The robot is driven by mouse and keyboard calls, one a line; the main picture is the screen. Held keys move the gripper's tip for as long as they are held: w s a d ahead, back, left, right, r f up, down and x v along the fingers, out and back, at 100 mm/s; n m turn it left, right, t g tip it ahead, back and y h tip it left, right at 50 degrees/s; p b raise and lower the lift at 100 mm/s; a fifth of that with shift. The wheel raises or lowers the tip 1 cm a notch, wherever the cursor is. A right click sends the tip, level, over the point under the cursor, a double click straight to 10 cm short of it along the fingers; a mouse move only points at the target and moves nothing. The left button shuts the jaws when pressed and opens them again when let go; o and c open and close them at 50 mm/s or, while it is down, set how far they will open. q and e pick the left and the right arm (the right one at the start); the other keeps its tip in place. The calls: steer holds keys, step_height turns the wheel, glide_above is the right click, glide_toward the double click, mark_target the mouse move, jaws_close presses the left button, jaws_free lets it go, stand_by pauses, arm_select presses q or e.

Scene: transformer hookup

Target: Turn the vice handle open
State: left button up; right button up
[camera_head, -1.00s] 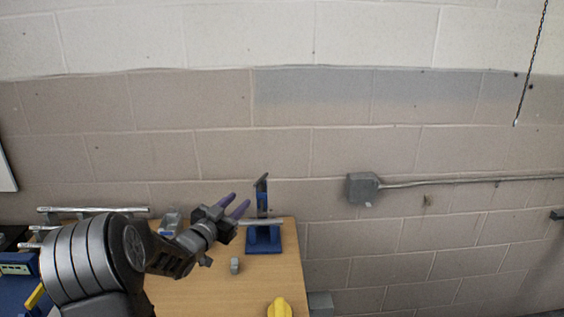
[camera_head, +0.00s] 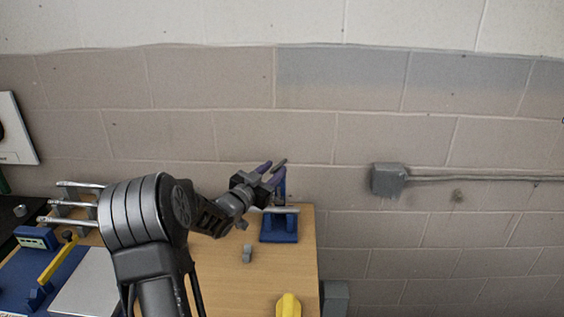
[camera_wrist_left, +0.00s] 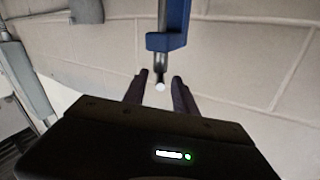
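The blue vice (camera_head: 280,228) stands near the right end of the wooden table, with a blue upright part above its base. Its dark bar-like handle (camera_head: 280,164) is at the top, beside my left gripper's fingertips. My left gripper (camera_head: 271,173) is open, its two purple fingers apart. In the left wrist view, a blue part of the vice (camera_wrist_left: 172,25) comes down from the top. A thin handle end (camera_wrist_left: 160,84) with a pale tip lies between the fingers; I cannot tell whether they touch it. My right gripper is not in view.
On the wooden table (camera_head: 225,285), a small grey block (camera_head: 247,254) and a yellow object (camera_head: 288,305) lie in front of the vice. Silver rods on a rack (camera_head: 72,205) are at the left. The wall with a grey box (camera_head: 388,181) is behind.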

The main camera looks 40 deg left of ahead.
mark_target(282, 162)
arm_select(q)
steer(key=w, duration=0.2)
steer(key=w+a+p, duration=0.1)
steer(key=w, duration=0.2)
steer(key=shift+w, duration=0.1)
jaws_close()
stand_by(0.3)
